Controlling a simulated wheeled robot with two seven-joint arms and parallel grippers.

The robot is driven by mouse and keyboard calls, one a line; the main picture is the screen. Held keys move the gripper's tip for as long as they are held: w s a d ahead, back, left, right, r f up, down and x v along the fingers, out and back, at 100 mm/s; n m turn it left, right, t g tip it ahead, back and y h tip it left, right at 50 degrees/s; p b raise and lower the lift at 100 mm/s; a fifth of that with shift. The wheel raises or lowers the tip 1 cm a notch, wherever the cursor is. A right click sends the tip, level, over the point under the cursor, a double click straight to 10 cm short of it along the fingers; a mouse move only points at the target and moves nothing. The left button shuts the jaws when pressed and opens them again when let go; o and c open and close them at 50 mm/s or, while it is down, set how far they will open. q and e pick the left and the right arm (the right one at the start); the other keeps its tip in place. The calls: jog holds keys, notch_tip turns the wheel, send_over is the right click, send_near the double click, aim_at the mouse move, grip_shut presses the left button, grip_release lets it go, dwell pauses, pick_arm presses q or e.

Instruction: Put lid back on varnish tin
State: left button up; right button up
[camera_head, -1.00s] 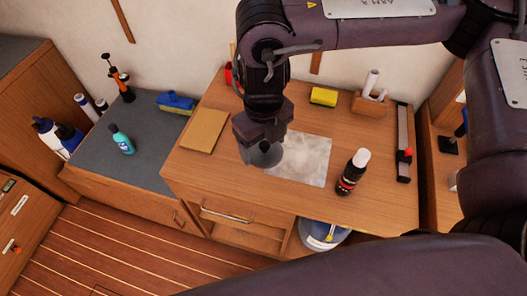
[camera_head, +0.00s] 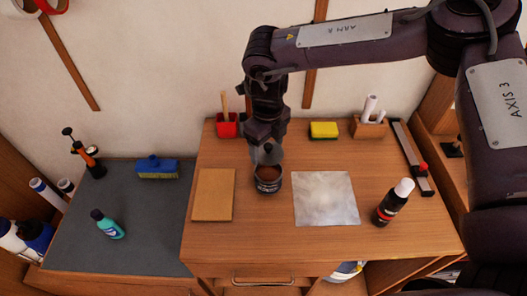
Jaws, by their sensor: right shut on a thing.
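The varnish tin (camera_head: 269,187) is a small dark round tin standing on the wooden worktop, between a tan board and a pale square sheet. Its top is open and shows brown inside. My right gripper (camera_head: 267,143) is shut on the grey round lid (camera_head: 269,155). The lid is above the tin's back rim and looks tilted; whether it touches the rim I cannot tell. The gripper hides part of the lid. My left gripper is not in view.
The tan board (camera_head: 213,195) and pale sheet (camera_head: 326,199) flank the tin. A red pot (camera_head: 228,125), yellow sponge (camera_head: 323,130) and wooden holder (camera_head: 369,127) line the back. The front worktop is clear.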

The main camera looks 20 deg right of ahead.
jog(key=shift+s+d+f+b, duration=0.15)
jog(key=shift+f+b, duration=0.25)
jog(key=shift+s+d+f+b, duration=0.1)
jog(key=shift+f+b, duration=0.25)
jog(key=shift+f, duration=0.05)
jog(key=f+b, duration=0.2)
jog(key=f, duration=0.1)
jog(key=shift+w+a+f, duration=0.1)
jog(key=shift+a, duration=0.1)
jog(key=shift+f+b, duration=0.3)
jog(key=shift+b, duration=0.1)
jog(key=shift+f, duration=0.25)
jog(key=shift+d+f, duration=0.1)
jog(key=shift+f, duration=0.05)
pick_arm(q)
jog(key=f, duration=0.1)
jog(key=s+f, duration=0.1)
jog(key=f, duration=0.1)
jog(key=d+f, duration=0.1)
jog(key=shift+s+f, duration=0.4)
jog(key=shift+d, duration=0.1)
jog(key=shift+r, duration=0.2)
